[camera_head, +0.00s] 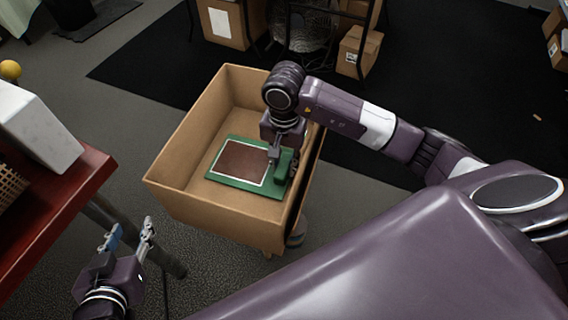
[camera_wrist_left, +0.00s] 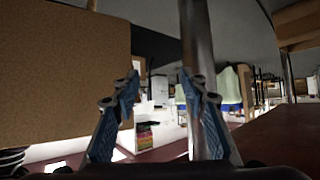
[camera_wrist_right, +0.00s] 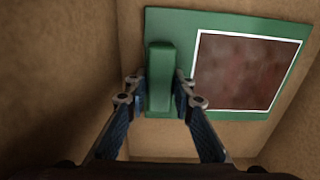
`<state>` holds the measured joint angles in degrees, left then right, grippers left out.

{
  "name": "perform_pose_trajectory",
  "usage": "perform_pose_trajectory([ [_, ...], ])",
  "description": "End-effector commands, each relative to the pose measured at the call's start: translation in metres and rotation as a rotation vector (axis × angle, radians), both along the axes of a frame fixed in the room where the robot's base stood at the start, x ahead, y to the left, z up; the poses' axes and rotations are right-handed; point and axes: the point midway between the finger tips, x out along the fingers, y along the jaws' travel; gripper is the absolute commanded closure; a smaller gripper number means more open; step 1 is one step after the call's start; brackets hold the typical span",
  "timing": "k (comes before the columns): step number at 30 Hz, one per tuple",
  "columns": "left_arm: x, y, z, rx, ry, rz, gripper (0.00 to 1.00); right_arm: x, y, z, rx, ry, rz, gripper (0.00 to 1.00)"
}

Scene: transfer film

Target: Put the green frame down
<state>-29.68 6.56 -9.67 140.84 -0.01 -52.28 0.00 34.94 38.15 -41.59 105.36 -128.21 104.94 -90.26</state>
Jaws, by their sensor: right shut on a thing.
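The green frame (camera_head: 221,184) has a brown panel with a white border and a raised green grip block. It lies inside the open tan box (camera_head: 177,207), at or very near the floor; I cannot tell if it touches. My right gripper (camera_head: 279,156) reaches down into the box at its right side. In the right wrist view its fingers (camera_wrist_right: 159,88) are shut on the green block of the frame (camera_wrist_right: 275,112). My left gripper (camera_head: 130,236) is open and empty, left of the box and beside the red table. Its spread fingers show in the left wrist view (camera_wrist_left: 163,100).
A red table (camera_head: 62,204) with a white object (camera_head: 40,130) stands at the left. Cardboard boxes (camera_head: 358,51) and a fan (camera_head: 308,28) stand behind the box. Dark mat and grey floor surround it.

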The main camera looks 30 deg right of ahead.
Motion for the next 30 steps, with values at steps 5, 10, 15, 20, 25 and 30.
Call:
perform_pose_trajectory([
  [5,0.001,-0.001,0.001,-0.002,-0.009,0.0,0.6,0.0,0.0,0.0,0.001,-0.001,0.0,1.0],
  [10,0.003,-0.001,0.004,-0.005,-0.022,-0.001,0.6,0.0,0.0,-0.001,0.0,0.0,0.0,0.7],
  [15,0.003,-0.001,0.004,-0.005,-0.021,-0.001,0.6,0.0,0.0,-0.001,0.0,0.0,0.0,0.6],
  [20,0.003,-0.001,0.004,-0.005,-0.02,-0.002,0.6,0.0,0.0,0.0,0.0,0.0,0.0,0.6],
  [25,-0.001,0.0,0.001,0.001,0.005,0.0,0.6,0.0,0.0,0.004,0.0,-0.001,0.0,0.6],
  [30,-0.022,0.009,-0.021,0.03,0.131,0.011,0.6,0.001,0.0,0.026,-0.001,-0.004,0.001,0.6],
])
